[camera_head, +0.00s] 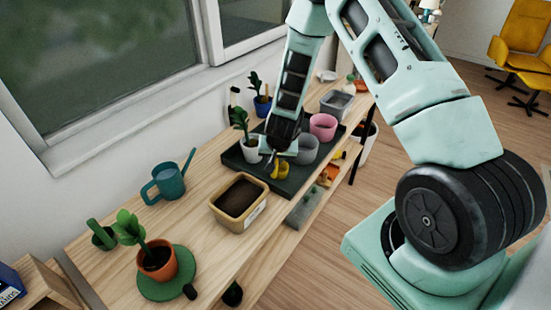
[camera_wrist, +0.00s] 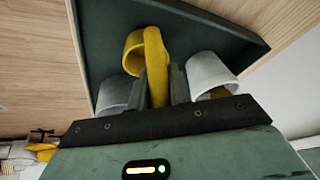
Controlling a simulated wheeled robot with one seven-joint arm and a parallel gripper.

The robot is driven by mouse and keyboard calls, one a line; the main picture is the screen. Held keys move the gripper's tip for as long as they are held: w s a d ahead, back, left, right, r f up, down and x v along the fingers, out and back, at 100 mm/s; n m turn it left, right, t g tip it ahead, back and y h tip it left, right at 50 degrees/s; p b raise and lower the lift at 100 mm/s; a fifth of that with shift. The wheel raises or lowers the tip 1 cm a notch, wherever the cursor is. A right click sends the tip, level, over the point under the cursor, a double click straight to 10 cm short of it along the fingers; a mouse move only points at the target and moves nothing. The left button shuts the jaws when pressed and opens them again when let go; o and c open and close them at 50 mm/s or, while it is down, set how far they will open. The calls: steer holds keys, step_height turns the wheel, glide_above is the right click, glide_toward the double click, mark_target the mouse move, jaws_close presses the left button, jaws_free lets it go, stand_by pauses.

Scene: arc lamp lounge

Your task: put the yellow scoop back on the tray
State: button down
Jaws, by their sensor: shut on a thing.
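The yellow scoop (camera_head: 281,170) is at my gripper's fingertips, over the front part of the dark tray (camera_head: 296,184). In the wrist view the scoop (camera_wrist: 133,52) has its yellow handle between the two fingers of my gripper (camera_wrist: 157,88), which is shut on it. The dark tray (camera_wrist: 100,25) fills the background behind the scoop there. I cannot tell whether the scoop touches the tray. In the head view my gripper (camera_head: 274,158) partly hides the scoop and the tray's middle.
On the tray stand a white pot with a plant (camera_head: 251,150), a grey pot (camera_head: 305,150) and a pink pot (camera_head: 323,127). A tan soil tub (camera_head: 239,202), a teal watering can (camera_head: 168,183) and an orange plant pot (camera_head: 158,262) stand on the wooden bench nearer.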

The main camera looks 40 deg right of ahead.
steer(key=shift+f, duration=0.15)
steer(key=shift+f, duration=0.15)
steer(key=c, duration=1.3)
jaws_free()
